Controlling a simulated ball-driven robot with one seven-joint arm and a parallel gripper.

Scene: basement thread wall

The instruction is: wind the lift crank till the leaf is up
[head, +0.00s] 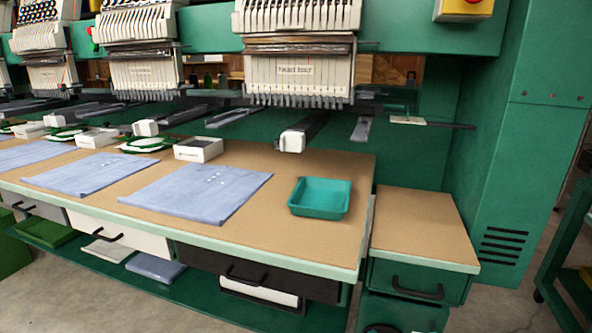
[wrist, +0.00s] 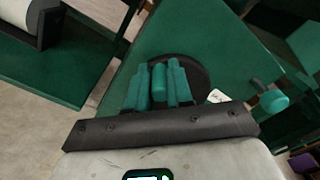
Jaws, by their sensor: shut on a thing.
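In the wrist view, my gripper (wrist: 158,88) has its two teal fingers closed on a short teal cylinder (wrist: 160,80), which looks like the lift crank's handle. A dark round disc (wrist: 198,78) lies behind it, against a green panel. In the head view, a tan-topped leaf (head: 425,218) sits at the right end of the long worktable, over a green drawer. The side edge of the table shows beside it, and the leaf looks a little lower than the tabletop. A dark round part (head: 381,328) shows at the bottom edge. My gripper is not in the head view.
The worktable (head: 250,240) holds a teal tray (head: 320,198), blue folded cloths (head: 195,192) and white boxes (head: 199,149). Embroidery heads (head: 297,60) hang above. A green cabinet (head: 510,150) stands right of the leaf. In the wrist view, a teal knob (wrist: 273,101) juts out at right.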

